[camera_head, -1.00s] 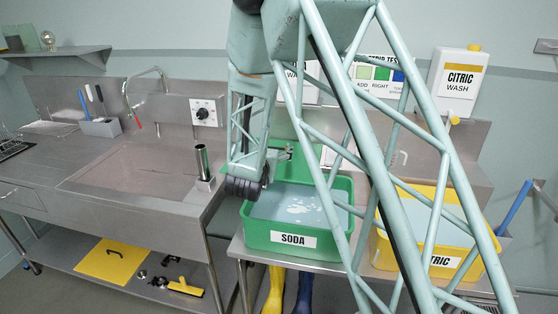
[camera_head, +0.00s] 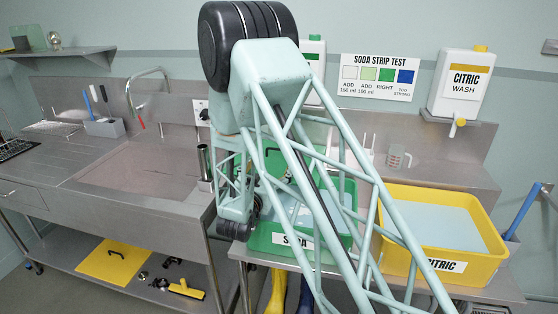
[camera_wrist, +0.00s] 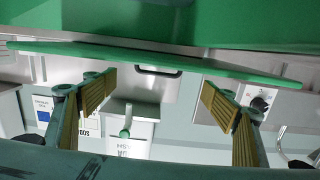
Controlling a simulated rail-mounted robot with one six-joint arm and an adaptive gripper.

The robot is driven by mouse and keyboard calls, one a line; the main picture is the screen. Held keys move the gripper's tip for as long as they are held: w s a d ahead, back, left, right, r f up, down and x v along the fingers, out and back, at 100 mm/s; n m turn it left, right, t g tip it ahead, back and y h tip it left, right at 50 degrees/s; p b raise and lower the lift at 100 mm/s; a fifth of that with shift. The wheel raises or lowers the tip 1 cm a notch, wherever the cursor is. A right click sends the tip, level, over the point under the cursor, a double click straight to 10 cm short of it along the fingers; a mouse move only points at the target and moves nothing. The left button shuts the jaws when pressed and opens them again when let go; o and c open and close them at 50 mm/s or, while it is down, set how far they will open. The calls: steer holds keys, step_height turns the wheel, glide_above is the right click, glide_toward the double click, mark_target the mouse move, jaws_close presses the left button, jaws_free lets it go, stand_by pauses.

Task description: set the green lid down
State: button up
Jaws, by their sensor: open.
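In the wrist view, which looks upside down toward the wall, the green lid (camera_wrist: 225,68) shows almost edge-on as a thin green strip. Its dark-edged handle (camera_wrist: 158,71) shows between the fingertips of my gripper (camera_wrist: 158,90). The gripper is open, with a yellow-padded finger on each side; I see no pad closed on the handle. A broad green surface fills the top of that view. In the head view the green SODA vat (camera_head: 262,238) stands on the bench, partly behind my arm. My arm hides the gripper there, and I cannot make out how the lid rests.
The yellow CITRIC vat (camera_head: 480,262) stands right of the green one. The sink (camera_head: 130,180) is at left. A yellow lid (camera_head: 110,262) lies on the lower shelf. A CITRIC WASH bottle (camera_head: 462,95) and a strip-test sign (camera_head: 380,77) are on the wall behind.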

steer(key=shift+w, duration=0.1)
steer(key=w, duration=0.3)
steer(key=w+d+b, duration=0.1)
steer(key=w, duration=0.1)
steer(key=shift+w+f, duration=0.2)
steer(key=shift+w, duration=0.55)
steer(key=shift+d, duration=0.1)
steer(key=shift+w+d+b, duration=0.25)
steer(key=shift+w+b, duration=0.2)
steer(key=shift+w, duration=0.45)
steer(key=shift+w+d+b, duration=0.25)
steer(key=shift+w+b, duration=0.15)
steer(key=shift+w, duration=1.25)
steer(key=shift+c, duration=0.5)
steer(key=shift+r, duration=0.1)
steer(key=c, duration=1)
